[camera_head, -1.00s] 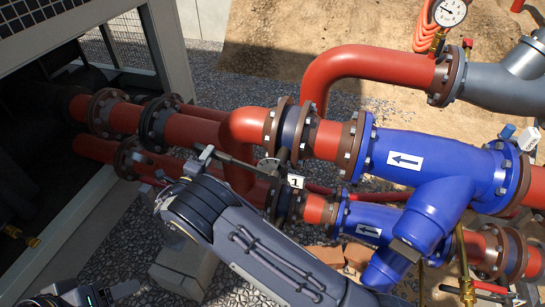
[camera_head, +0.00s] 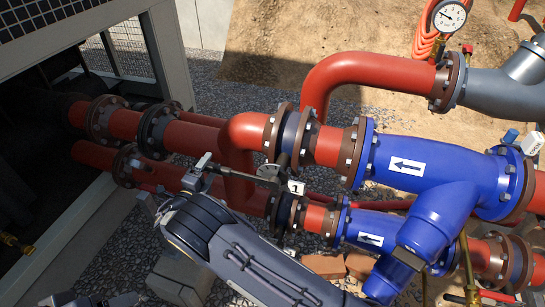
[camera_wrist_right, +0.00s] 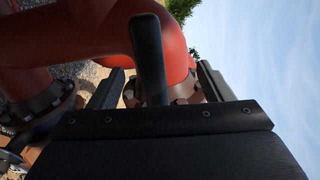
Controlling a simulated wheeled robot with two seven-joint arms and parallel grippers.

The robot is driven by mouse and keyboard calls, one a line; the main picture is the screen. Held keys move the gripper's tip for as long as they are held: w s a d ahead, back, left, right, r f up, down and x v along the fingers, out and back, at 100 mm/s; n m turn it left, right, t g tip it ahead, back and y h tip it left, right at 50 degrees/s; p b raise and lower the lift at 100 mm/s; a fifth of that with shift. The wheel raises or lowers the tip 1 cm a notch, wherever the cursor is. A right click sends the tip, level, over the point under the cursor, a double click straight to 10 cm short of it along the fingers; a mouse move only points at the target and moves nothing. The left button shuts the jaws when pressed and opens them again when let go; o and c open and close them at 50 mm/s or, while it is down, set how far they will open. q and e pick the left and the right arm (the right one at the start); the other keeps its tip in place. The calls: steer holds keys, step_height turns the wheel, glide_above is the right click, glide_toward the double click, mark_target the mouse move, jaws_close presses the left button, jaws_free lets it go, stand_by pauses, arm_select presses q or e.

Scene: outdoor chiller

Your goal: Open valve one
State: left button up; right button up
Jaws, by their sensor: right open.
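Valve one is marked by a small tag with the number 1 (camera_head: 296,187) on the upper red pipe run. Its dark lever handle (camera_head: 240,171) reaches left from the valve. My right gripper (camera_head: 199,172) is at the free end of this handle. In the right wrist view, the black handle (camera_wrist_right: 148,50) stands between the two spread fingers of my right gripper (camera_wrist_right: 160,85), with a gap on both sides. The right gripper is open. A piece of my left arm shows at the bottom left edge of the head view; its fingers cannot be made out.
Red pipes with bolted flanges (camera_head: 155,128) run left into a housing (camera_head: 165,70). A blue strainer body (camera_head: 425,170) with an arrow label is to the right. A pressure gauge (camera_head: 449,16) stands at the top right.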

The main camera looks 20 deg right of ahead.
steer(key=v, duration=0.7)
stand_by(0.4)
